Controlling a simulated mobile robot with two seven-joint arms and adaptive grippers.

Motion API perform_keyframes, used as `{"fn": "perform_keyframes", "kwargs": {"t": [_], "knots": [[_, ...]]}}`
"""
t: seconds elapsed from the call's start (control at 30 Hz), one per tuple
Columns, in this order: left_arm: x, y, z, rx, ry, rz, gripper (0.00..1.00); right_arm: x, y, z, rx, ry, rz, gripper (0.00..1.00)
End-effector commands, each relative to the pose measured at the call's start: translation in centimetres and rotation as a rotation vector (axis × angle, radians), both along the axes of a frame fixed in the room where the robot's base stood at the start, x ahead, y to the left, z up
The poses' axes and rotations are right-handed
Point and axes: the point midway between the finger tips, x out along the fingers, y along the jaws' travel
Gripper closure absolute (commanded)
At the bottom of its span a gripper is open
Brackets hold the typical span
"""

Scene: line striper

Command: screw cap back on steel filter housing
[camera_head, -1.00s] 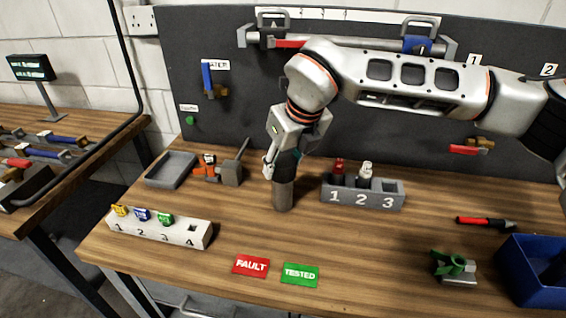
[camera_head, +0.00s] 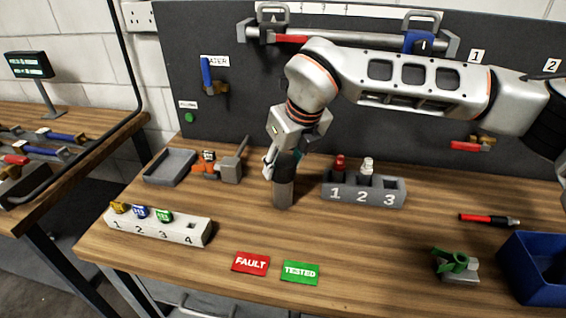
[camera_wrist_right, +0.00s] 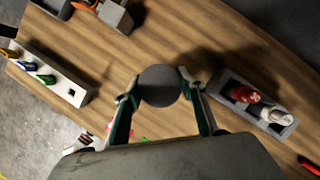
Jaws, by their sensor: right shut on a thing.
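The steel filter housing (camera_head: 283,194) stands upright on the wooden bench as a grey cylinder. The dark cap (camera_head: 285,165) sits at its top, and I cannot tell whether the threads are engaged. My right gripper (camera_head: 284,160) comes down from above and is shut around the cap. In the right wrist view the round dark cap (camera_wrist_right: 160,85) lies between the two fingertips of my right gripper (camera_wrist_right: 160,88), and it hides the housing below.
A grey block numbered 1 2 3 (camera_head: 362,191) holds two bottles just right of the housing. An orange-and-grey vise (camera_head: 222,168) and a grey tray (camera_head: 170,167) stand left. A white numbered block (camera_head: 158,226), FAULT card (camera_head: 251,264) and TESTED card (camera_head: 300,273) lie in front.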

Motion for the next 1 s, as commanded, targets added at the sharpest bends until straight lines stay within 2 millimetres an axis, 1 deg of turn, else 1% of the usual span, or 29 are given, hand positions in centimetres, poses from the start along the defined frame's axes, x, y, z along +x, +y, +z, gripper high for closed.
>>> {"fn": "perform_keyframes", "kwargs": {"t": [0.37,0.6,0.63,0.67,0.7,0.93,0.97,1.0], "knots": [[-0.01,0.0,-0.05,0.0,0.0,0.0,0.7,0.01,-0.01,-0.01,0.0,0.0,0.0,0.78],[-0.1,0.0,-0.42,0.0,0.003,0.0,0.7,0.01,-0.02,-0.4,0.0,0.0,0.0,0.78],[-0.09,-0.01,-0.34,-0.001,0.002,0.0,0.7,0.01,-0.02,-0.32,0.0,0.0,0.0,0.52],[-0.08,0.0,-0.33,-0.001,0.002,0.0,0.7,0.01,-0.01,-0.29,0.0,0.0,0.0,0.44],[-0.07,0.0,-0.31,-0.001,0.002,0.0,0.7,0.01,0.0,-0.28,0.0,0.0,0.0,0.41],[-0.07,0.0,-0.31,-0.001,0.002,0.0,0.7,0.01,-0.02,-0.27,0.0,0.0,0.0,0.41],[-0.07,0.0,-0.31,-0.001,0.002,0.0,0.7,0.01,-0.02,-0.28,0.0,0.0,0.0,0.44],[-0.08,0.0,-0.31,-0.001,0.002,0.0,0.7,0.01,-0.02,-0.28,0.0,0.0,0.0,0.44]]}}
